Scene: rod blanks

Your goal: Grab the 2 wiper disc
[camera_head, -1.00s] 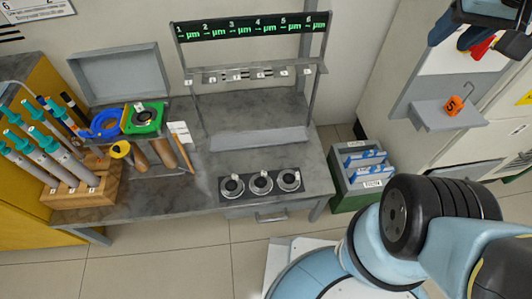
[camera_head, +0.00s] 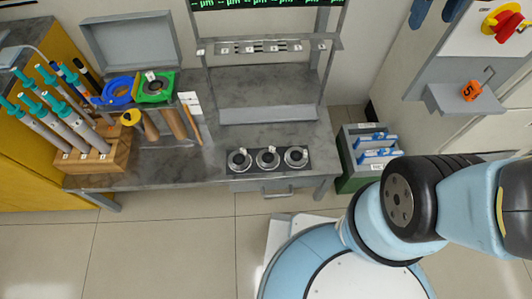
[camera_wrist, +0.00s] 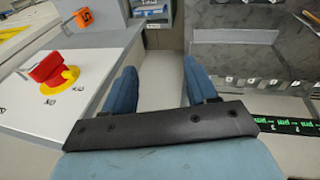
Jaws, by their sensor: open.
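Three round silver discs with dark centres sit in a row on a black mat (camera_head: 230,168) at the front of the grey bench. The middle disc (camera_head: 268,159) lies between the left disc (camera_head: 240,160) and the right disc (camera_head: 296,157). Their small labels are too small to read. My gripper (camera_wrist: 159,66) is open and empty in the wrist view, its two blue fingers apart. In the head view only the blue fingertips show at the top edge, well up and right of the discs. The discs are not clear in the wrist view.
A wooden block (camera_head: 98,160) with several teal-topped tools stands on the left. A rack (camera_head: 262,47) stands behind the discs. A green crate (camera_head: 346,168) is to the right. A grey cabinet shelf (camera_head: 445,98) and a red knob (camera_wrist: 45,66) are near my arm.

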